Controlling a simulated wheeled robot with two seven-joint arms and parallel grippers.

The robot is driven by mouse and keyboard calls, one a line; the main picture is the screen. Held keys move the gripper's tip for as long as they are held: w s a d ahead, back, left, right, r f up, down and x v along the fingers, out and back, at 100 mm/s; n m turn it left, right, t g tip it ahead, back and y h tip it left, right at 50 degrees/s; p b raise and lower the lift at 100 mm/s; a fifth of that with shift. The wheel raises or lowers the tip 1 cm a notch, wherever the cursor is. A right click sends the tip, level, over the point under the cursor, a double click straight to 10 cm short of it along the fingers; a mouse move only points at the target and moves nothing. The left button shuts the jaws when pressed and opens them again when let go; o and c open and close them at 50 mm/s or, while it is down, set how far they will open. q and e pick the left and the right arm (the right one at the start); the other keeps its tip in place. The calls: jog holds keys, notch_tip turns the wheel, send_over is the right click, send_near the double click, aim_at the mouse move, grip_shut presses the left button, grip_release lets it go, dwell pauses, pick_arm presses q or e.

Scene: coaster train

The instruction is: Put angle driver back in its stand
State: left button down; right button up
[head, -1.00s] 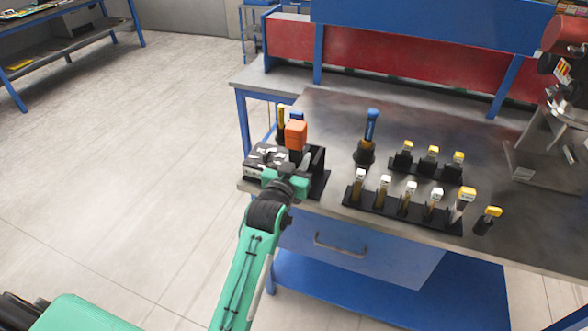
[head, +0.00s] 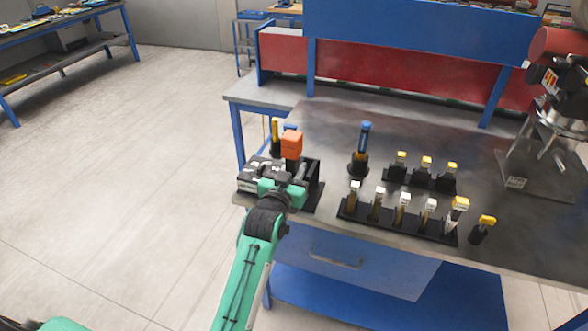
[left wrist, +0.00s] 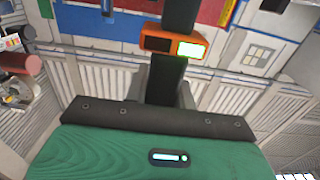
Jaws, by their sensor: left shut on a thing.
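The angle driver shows its orange block-shaped end (head: 291,145) standing up at the left end of the workbench. A black stand (head: 312,195) is right beside and below it. My left gripper (head: 284,178) is shut on the driver's dark body, low over the bench's left corner. In the left wrist view the driver is a black upright bar with an orange band (left wrist: 172,43) and a lit green display. My gripper and the driver hide much of the stand, so I cannot tell whether the driver is seated in it. My right gripper is not in view.
A blue-topped driver (head: 363,148) stands upright in a black base to the right. Two black racks hold several yellow- and white-capped tools (head: 403,210). A yellow-handled tool (head: 275,135) stands behind the orange end. The bench middle (head: 320,120) is clear.

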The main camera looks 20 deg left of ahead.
pick_arm(q)
jog(key=shift+w+r, duration=0.2)
jog(key=shift+w, duration=2.35)
jog(key=shift+w+d+b, duration=0.15)
jog(key=shift+w+b, duration=0.45)
jog(key=shift+w, duration=1.95)
jog(key=shift+r, duration=0.1)
jog(key=shift+f, duration=0.9)
dwell(0.7)
jog(key=c, duration=1.1)
grip_release()
jog(key=shift+s, duration=0.1)
jog(key=s+b, duration=0.1)
jog(key=s, duration=0.6)
jog(key=s+b, duration=0.2)
jog(key=s, duration=0.5)
jog(key=shift+a+f, duration=0.15)
jog(key=shift+a, duration=0.05)
